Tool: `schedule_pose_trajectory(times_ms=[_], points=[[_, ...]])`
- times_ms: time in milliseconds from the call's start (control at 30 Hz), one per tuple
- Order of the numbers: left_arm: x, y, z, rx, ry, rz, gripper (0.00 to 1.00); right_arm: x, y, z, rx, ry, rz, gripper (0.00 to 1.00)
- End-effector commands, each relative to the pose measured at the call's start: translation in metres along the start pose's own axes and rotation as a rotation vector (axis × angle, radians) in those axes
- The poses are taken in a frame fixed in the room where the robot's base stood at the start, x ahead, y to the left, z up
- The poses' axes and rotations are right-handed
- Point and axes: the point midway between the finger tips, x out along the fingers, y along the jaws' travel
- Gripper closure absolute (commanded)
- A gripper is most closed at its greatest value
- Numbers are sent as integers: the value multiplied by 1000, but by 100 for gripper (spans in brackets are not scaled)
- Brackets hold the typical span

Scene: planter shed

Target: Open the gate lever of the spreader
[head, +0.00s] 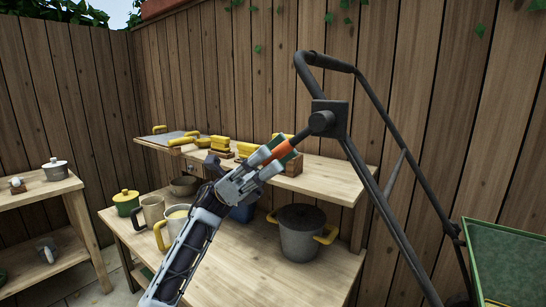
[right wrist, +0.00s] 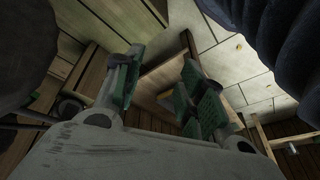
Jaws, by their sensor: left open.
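The spreader's dark frame handle (head: 385,190) rises at the right of the head view. A dark box with a round hub (head: 328,119) sits on its upright. The gate lever, a dark rod with an orange grip (head: 284,149), slants down and left from the hub. My left gripper (head: 276,153) is open at the orange grip, its fingers seeming to lie on either side; contact cannot be told. The green hopper (head: 510,262) is at the lower right edge. My right gripper (right wrist: 160,88) shows only in the right wrist view, open, with green pads apart and nothing seen between them.
A wooden bench (head: 265,270) below holds a grey pot (head: 301,238) with yellow handles, mugs (head: 152,210) and a green pot (head: 125,202). Yellow-handled tools (head: 219,143) lie on its upper shelf. A side table (head: 35,187) stands left. A plank fence (head: 285,60) closes the back.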

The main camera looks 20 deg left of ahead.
Motion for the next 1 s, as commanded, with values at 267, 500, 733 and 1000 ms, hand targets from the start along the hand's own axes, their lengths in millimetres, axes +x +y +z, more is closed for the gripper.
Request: schedule_pose_trajectory(times_ms=[267, 500, 733, 1000], points=[[-20, 0, 0, -1, -1, 2, 54, 0, 0, 0, 0, 1, 1, 60], [-54, 1, 0, -1, -1, 5, 54, -1, 0, 0, 0, 1, 1, 60], [-88, 1, 0, -1, -1, 3, 54, -1, 0, 0, 0, 1, 1, 60], [-114, 0, 0, 0, 0, 2, 54, -1, 0, -1, 0, 2, 1, 60]])
